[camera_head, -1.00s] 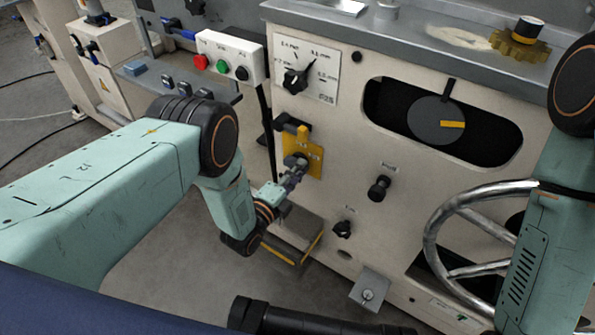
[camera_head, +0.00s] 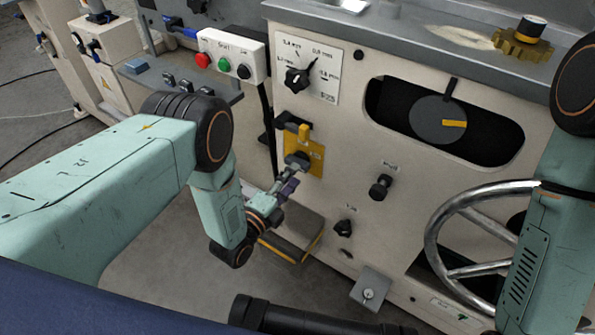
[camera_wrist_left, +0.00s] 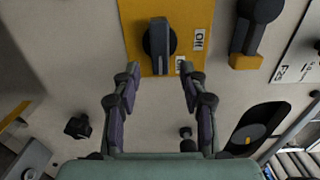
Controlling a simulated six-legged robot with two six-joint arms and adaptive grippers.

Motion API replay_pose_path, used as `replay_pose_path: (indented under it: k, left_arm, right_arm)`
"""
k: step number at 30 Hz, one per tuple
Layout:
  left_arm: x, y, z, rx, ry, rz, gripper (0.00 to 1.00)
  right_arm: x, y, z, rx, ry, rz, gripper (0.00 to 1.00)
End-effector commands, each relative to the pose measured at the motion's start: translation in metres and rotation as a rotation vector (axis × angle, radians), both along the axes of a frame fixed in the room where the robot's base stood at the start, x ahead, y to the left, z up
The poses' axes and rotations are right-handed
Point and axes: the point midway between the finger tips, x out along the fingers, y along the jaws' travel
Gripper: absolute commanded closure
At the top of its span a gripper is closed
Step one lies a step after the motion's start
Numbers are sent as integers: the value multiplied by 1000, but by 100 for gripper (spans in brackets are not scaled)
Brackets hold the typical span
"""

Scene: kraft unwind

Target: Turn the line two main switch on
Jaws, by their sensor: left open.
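The main switch is a black rotary knob (camera_head: 297,161) on a yellow plate (camera_head: 317,158) on the beige machine front. In the left wrist view the knob (camera_wrist_left: 160,46) sits on the yellow plate (camera_wrist_left: 190,12), its long handle running up and down the picture beside small white labels. One label seems to read "Off". My left gripper (camera_head: 287,184) is open, just below and in front of the knob. In the wrist view its fingertips (camera_wrist_left: 160,78) are apart, short of the knob, with nothing between them. My right gripper is out of view.
A black and yellow handle (camera_head: 292,122) sticks out above the plate. A selector dial (camera_head: 297,78) and a button box (camera_head: 231,57) are higher up. Black knobs (camera_head: 380,187) and a metal handwheel (camera_head: 440,240) lie to the right. A yellow-edged step (camera_head: 285,249) is below.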

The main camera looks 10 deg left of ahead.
Motion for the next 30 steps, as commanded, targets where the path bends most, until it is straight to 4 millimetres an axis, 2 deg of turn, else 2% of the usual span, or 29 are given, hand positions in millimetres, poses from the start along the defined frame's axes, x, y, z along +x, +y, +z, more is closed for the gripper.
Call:
replay_pose_path:
  k: [6,12,18,30]
  left_arm:
    - [-43,18,-1,1,4,2,57]
    - [-69,29,-1,1,3,1,57]
    - [-79,32,0,1,1,1,57]
    - [-79,32,0,1,0,0,57]
  right_arm:
    - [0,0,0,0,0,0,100]
    - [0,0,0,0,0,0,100]
    - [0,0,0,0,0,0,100]
    - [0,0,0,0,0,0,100]
